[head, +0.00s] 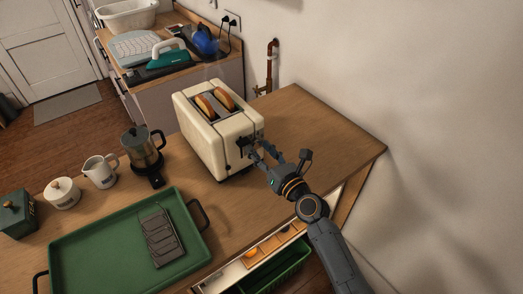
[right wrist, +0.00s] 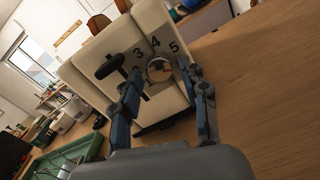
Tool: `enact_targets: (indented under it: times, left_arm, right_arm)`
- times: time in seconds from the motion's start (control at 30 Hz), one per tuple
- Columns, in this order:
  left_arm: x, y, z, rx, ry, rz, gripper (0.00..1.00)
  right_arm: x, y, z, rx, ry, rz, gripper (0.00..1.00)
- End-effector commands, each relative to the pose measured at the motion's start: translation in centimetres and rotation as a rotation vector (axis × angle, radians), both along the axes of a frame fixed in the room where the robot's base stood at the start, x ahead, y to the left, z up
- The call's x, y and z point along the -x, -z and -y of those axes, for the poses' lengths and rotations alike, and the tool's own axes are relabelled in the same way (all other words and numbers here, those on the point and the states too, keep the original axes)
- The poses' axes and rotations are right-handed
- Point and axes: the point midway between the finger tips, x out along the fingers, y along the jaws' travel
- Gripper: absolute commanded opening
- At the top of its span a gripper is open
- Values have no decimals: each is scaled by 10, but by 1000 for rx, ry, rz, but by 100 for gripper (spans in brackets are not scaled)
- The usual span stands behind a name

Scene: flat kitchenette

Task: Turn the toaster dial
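The cream toaster (head: 215,138) stands on the wooden counter with two bread slices (head: 212,101) in its slots. In the right wrist view its front face (right wrist: 92,60) shows the numbers 3, 4 and 5, a black lever (right wrist: 112,66) and a round shiny dial (right wrist: 160,69). My right gripper (head: 259,152) is at the toaster's front. In the right wrist view its fingers (right wrist: 164,82) are spread, with the dial showing between their tips; I cannot tell if they touch it. The left finger covers part of the face and the lever slot. My left gripper is not in view.
A moka pot (head: 142,148), a white jug (head: 100,171) and a green tray (head: 105,238) stand left of the toaster. An open drawer (head: 265,255) juts below the counter's front. The counter right of the toaster is bare, up to the wall.

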Motion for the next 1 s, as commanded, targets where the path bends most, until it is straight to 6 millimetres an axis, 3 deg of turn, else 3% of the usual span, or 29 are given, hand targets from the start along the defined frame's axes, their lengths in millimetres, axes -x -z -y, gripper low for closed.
enact_targets:
  times: [0.03,0.17,0.2,0.57,1.0]
  left_arm:
    - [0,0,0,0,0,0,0]
    - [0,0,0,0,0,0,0]
    - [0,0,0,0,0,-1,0]
    - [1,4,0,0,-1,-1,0]
    - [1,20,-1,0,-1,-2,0]
  right_arm:
    - [0,0,0,0,0,0,27]
    - [0,0,0,0,0,0,1]
    - [0,0,0,0,0,0,0]
    - [0,1,0,47,0,35,0]
    - [-1,4,2,327,-1,237,0]
